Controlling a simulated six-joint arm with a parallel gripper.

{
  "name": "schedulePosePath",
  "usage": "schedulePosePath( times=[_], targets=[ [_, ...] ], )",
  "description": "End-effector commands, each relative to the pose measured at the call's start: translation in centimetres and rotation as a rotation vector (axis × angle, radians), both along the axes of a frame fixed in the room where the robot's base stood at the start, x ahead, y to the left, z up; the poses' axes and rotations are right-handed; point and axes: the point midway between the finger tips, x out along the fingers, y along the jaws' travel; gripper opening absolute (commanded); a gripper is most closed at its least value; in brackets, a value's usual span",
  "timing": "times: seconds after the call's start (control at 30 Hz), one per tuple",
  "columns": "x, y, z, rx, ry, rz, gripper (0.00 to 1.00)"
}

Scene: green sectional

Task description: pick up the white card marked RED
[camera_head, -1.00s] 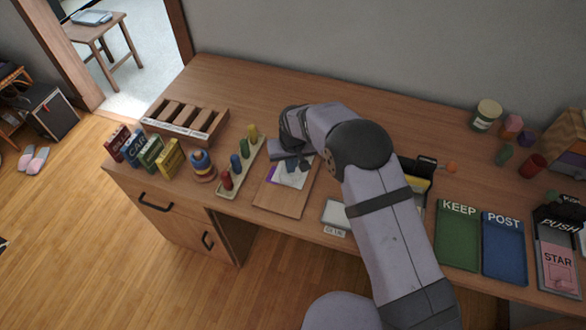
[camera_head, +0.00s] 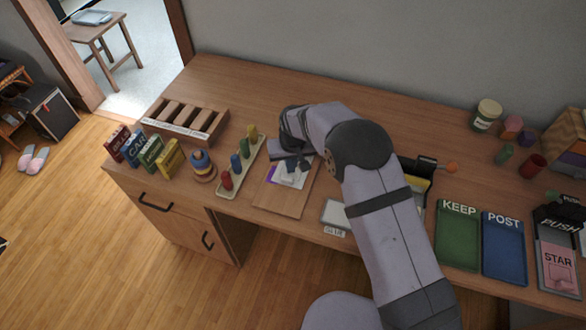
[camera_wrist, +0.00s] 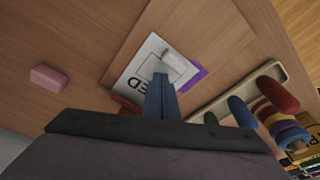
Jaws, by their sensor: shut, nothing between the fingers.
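The white card (camera_wrist: 133,80) lies on a wooden board (camera_wrist: 200,28), with the letters "ED" showing upside down and the rest hidden by my fingers. A pale upright tab or block (camera_wrist: 178,60) stands on or beside it. A purple card (camera_wrist: 196,76) shows from under its edge. In the head view the white card (camera_head: 290,180) lies partly below my gripper (camera_head: 296,166). My gripper in the wrist view (camera_wrist: 159,82) is shut and empty, its fingertips over the white card. I cannot tell whether they touch it.
A pink block (camera_wrist: 47,76) lies on the desk. A peg stand (camera_head: 240,167) with several coloured pegs is close left of the board. A small framed item (camera_head: 335,213) is to the right, with green KEEP (camera_head: 458,240) and blue POST (camera_head: 503,250) trays farther right.

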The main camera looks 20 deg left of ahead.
Motion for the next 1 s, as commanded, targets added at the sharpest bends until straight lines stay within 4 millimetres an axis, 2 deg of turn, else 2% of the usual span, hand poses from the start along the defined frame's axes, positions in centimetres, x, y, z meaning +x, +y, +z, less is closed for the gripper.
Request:
schedulePosePath(
  times=[0.6, 1.0],
  targets=[
    [0.01, 0.01, -1.07, 0.000, 0.000, 0.000, 0.00],
    [0.00, 0.00, -0.66, 0.000, 0.000, 0.000, 0.00]
  ],
)
